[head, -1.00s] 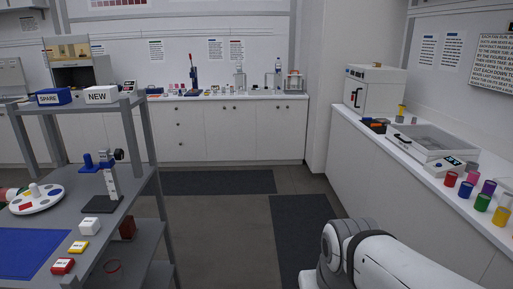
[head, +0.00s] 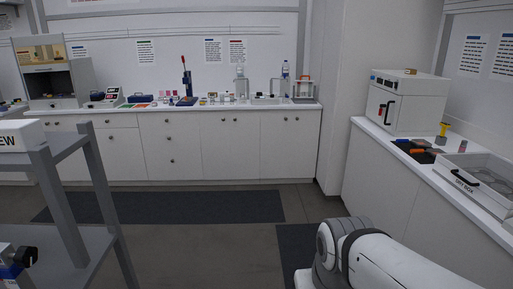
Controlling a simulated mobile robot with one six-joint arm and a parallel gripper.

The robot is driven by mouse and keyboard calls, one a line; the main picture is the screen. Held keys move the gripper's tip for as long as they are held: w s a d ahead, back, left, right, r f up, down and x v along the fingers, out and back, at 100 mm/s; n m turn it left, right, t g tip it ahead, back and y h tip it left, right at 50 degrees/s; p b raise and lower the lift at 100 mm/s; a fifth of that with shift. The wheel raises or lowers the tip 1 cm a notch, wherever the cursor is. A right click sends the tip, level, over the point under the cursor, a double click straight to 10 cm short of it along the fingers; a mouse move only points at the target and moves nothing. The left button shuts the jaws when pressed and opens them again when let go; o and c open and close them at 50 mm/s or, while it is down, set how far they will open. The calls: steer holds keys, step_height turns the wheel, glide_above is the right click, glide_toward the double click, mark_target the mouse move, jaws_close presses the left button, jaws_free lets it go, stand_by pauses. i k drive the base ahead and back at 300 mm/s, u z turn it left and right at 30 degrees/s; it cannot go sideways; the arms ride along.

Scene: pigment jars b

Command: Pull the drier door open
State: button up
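The drier appears to be the white box-shaped cabinet (head: 405,102) on the right counter, near the back corner. Its door (head: 380,108) faces left toward the aisle and looks shut. A dark upright handle (head: 388,112) is on the door, with a small red mark beside it. My gripper is not in view; only a white and grey link of my arm shows at the bottom right, well short of the drier.
A grey shelf rack (head: 62,205) stands close at left. Floor between rack and counter is clear, with dark mats (head: 165,206). The back counter (head: 230,106) carries several items.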

mark_target(377, 95)
steer(key=z, duration=0.2)
steer(key=i, duration=1.55)
steer(key=z, duration=0.85)
steer(key=i, duration=1.75)
steer(key=z, duration=0.6)
steer(key=i, duration=0.4)
steer(key=z, duration=0.2)
